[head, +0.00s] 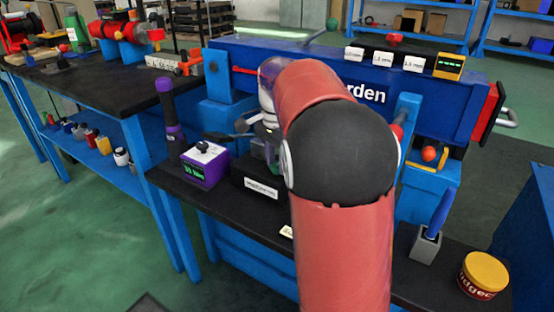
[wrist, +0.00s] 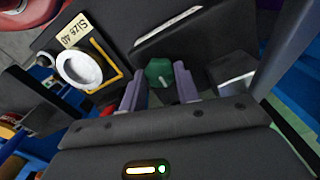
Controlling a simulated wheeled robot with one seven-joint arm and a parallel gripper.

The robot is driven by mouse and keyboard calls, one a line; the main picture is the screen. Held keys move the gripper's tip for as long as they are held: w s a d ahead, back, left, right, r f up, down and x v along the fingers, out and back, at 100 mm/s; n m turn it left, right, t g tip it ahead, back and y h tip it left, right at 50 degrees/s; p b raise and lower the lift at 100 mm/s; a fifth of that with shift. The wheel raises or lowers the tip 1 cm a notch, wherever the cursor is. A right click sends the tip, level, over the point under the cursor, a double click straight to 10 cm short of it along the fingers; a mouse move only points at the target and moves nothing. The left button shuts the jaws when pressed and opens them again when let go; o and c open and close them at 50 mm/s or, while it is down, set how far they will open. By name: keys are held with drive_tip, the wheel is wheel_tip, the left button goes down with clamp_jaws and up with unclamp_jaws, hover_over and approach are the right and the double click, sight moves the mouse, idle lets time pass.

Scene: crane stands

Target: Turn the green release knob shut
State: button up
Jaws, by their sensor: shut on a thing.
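The green release knob (wrist: 158,73) shows in the wrist view as a small faceted piece, between the two purple-grey fingers of my gripper (wrist: 159,86). The fingers are shut on it, one on each side. A small light mark shows on the knob's face. In the head view my red and black arm reaches over the bench and covers much of the work area, so the grip is not clear there.
A purple box with a green display (head: 204,165) and a black labelled box (head: 262,187) stand close to my arm. A yellow-lidded jar (head: 484,272) and a grey holder (head: 425,245) stand at right.

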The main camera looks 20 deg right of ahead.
sight(277, 165)
drive_tip(key=o, duration=1)
drive_tip(key=shift+c, duration=0.2)
drive_tip(key=shift+r, duration=0.1)
wheel_tip(277, 165, up, 8)
drive_tip(key=shift+f+p, duration=0.25)
drive_tip(key=shift+p, duration=0.4)
drive_tip(key=shift+r, duration=0.1)
